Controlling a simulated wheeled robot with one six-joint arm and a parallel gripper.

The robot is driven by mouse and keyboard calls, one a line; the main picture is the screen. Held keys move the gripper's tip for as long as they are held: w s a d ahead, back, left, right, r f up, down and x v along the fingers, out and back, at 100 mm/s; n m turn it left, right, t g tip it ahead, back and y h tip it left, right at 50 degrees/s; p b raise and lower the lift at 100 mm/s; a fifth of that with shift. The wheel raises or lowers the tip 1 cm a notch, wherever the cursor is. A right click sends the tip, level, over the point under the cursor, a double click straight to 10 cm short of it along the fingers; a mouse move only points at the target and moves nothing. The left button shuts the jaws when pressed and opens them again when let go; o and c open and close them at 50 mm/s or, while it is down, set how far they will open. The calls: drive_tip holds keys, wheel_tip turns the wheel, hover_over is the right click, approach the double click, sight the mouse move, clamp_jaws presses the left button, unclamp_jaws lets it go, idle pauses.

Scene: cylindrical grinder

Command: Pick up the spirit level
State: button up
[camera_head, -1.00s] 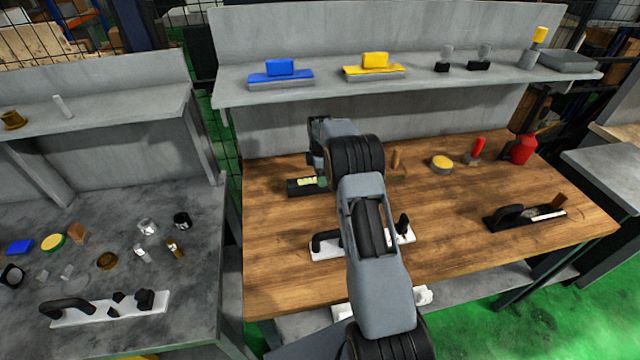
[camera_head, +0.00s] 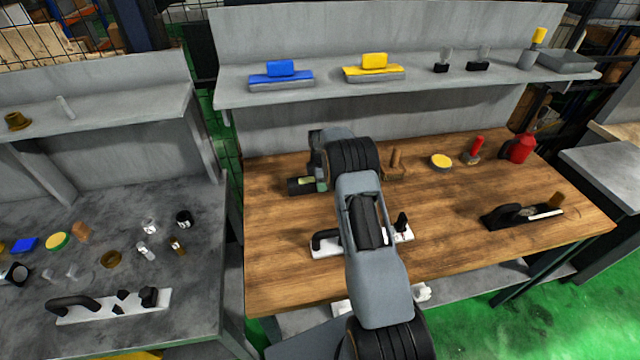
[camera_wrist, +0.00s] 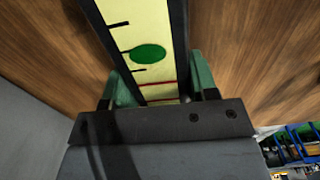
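The spirit level (camera_head: 293,187) has a black body and a yellow-green vial strip. It is at the back left of the wooden bench, low at the bench top; I cannot tell whether it touches the wood. My gripper (camera_head: 320,178) is at its right end, mostly hidden behind my arm in the head view. In the wrist view, the level (camera_wrist: 122,32) shows large, with black edges, dark marks and a green bubble. The green fingers of my gripper (camera_wrist: 162,82) stand on both sides of it, with no clear gap, and look shut on it.
White-based tools with black handles (camera_head: 325,243) lie on the wooden bench (camera_head: 440,222) under my arm. A black float-like tool (camera_head: 505,215), a yellow-topped tin (camera_head: 441,161) and a red bottle (camera_head: 521,149) are to the right. The shelf (camera_head: 420,80) stands behind.

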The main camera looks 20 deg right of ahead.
drive_tip(key=c, duration=0.9)
drive_tip(key=shift+w+r, duration=0.1)
clamp_jaws()
drive_tip(key=shift+r, duration=0.15)
